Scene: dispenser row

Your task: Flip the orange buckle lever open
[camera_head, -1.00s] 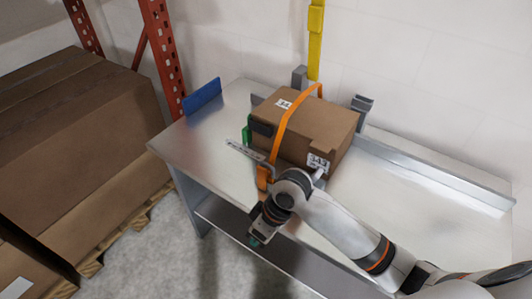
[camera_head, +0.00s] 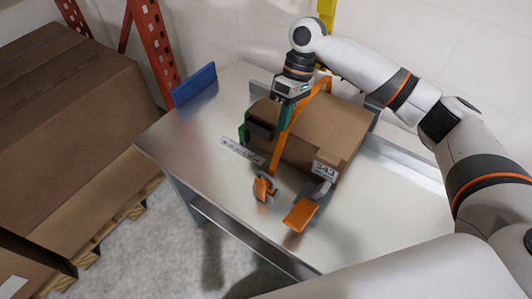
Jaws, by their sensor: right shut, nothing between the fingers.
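A brown carton (camera_head: 325,125) stands on the metal table, with an orange strap (camera_head: 277,153) over its top and down its front. At the front are an orange buckle part (camera_head: 263,188) at the strap's lower end and a flat orange lever plate (camera_head: 300,214) to its right. The plate sticks out toward the table's front edge, beside a grey bent piece (camera_head: 321,190). My right gripper (camera_head: 285,124) is shut and empty, pointing down over the carton's left part close to the strap; I cannot tell whether it touches. It is well behind the buckle and lever. My left gripper is out of view.
The metal table (camera_head: 190,137) is bare at the left. A blue block (camera_head: 194,86) stands at its back left edge, and a green piece (camera_head: 243,131) is left of the carton. Large cartons (camera_head: 75,120) on a pallet and an orange rack post (camera_head: 152,45) are further left.

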